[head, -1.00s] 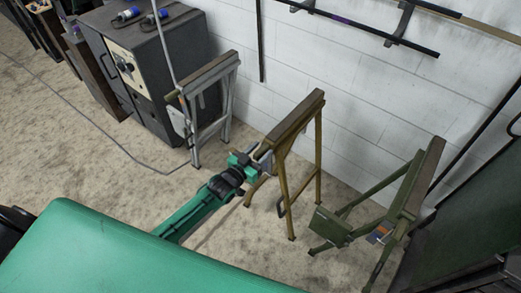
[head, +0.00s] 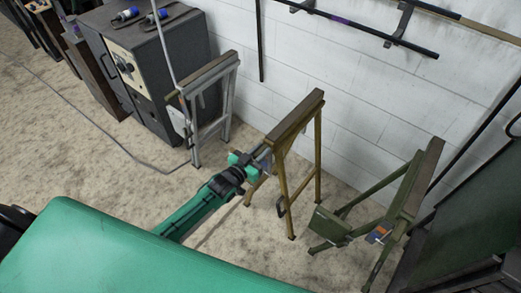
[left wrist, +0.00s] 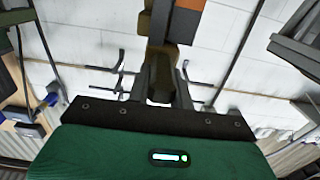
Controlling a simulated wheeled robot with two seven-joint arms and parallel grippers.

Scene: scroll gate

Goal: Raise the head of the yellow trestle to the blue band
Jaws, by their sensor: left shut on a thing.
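The yellow trestle (head: 318,150) stands upright on the floor near the white wall. Its head is a long dark-topped beam (head: 297,116), set at the top of yellow legs. My left gripper (head: 264,157) reaches in from the left and is shut on the trestle at the near end, just under the head. In the left wrist view the fingers (left wrist: 160,82) close around a dark yellow-brown part, with an orange patch (left wrist: 188,18) above it. I cannot make out the blue band. My right gripper is not in view.
A grey trestle (head: 211,95) stands to the left beside a dark cabinet (head: 150,65). A green trestle (head: 410,195) stands to the right, with a green panel beyond it. A cable lies on the floor at the left. Bars hang on the wall.

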